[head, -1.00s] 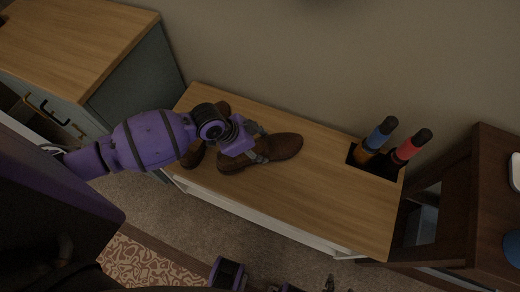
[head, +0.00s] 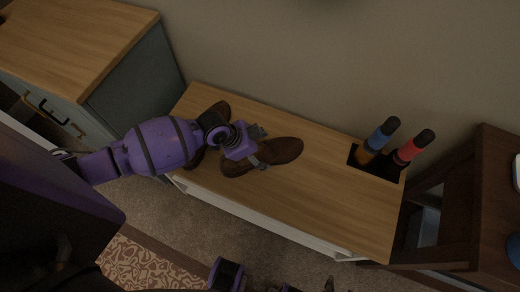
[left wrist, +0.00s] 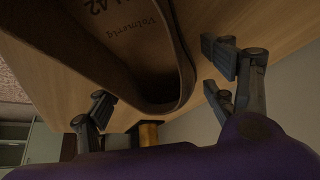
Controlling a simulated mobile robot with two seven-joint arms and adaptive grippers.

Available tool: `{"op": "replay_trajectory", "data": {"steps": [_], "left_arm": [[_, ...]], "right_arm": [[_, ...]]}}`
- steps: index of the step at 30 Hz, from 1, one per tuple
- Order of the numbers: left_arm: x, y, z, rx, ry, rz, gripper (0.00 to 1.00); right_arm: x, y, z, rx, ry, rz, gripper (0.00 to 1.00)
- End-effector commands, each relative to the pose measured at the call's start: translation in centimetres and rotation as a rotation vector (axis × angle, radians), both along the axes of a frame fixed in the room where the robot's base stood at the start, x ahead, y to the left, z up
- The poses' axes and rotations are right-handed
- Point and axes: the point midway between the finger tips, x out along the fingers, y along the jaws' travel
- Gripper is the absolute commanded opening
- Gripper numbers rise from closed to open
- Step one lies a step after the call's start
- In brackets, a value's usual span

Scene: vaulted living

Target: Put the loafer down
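A second brown shoe (head: 219,109) is behind my left wrist, partly hidden. Parts of my right arm (head: 226,273) show at the bottom edge; its fingers cannot be made out clearly.
Blue-handled (head: 382,134) and red-handled (head: 414,146) objects stand in a dark slot at the bench's right end. A wood-topped cabinet (head: 65,40) is on the left, a dark wooden piece (head: 478,195) on the right. The bench top between loafer and slot is clear.

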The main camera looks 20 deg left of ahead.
Motion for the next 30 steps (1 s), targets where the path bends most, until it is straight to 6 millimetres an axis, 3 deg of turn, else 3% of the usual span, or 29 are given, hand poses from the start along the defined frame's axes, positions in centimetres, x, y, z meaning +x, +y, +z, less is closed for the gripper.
{"op": "replay_trajectory", "data": {"steps": [11, 24, 30], "left_arm": [[-0.2, 0.5, 1.0, 0.002, -0.001, 0.001, 0.77], [-3.0, 3.8, 8.6, 0.002, -0.001, -0.002, 0.77], [-3.7, 4.6, 10.3, 0.001, 0.001, 0.0, 0.77]], "right_arm": [[0.1, 0.0, 0.3, 0.0, -0.004, 0.0, 0.4], [0.4, -0.2, 1.5, -0.003, -0.014, -0.002, 0.4], [0.3, -0.3, 1.6, -0.003, -0.012, -0.003, 0.4]]}}
